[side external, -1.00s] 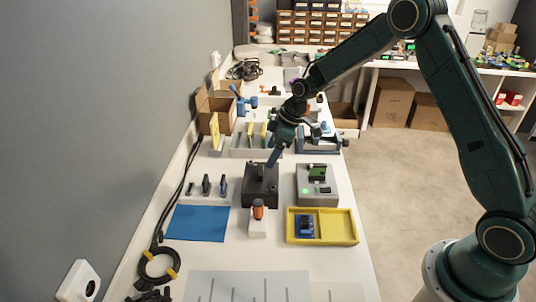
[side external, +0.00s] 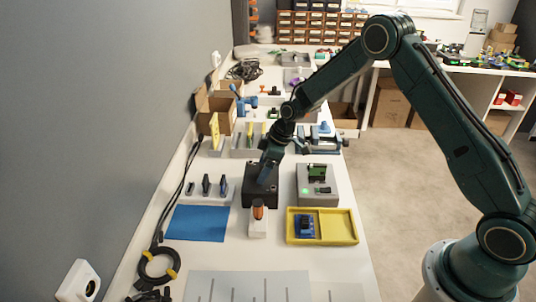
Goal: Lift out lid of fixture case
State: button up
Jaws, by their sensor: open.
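The fixture case looks to be the dark box (side external: 259,196) on the white bench, left of a grey fixture block. Its lid appears to be on top, but the seam is too small to make out. My gripper (side external: 266,176) points down at the top of the dark box, over its back half. Its fingers are open and hide the upright part on the box top. I cannot tell whether the fingers touch that part.
A grey block (side external: 329,191) with a green board and a lit green light stands just right. A yellow tray (side external: 345,227) holds a blue part in front. An orange-handled tool (side external: 258,212) stands in a white holder close in front. A blue mat (side external: 197,224) lies at left.

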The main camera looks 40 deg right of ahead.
jog(key=shift+w+a+f, duration=0.15)
jog(key=shift+f, duration=0.25)
jog(key=shift+c, duration=0.3)
jog(key=c, duration=1.1)
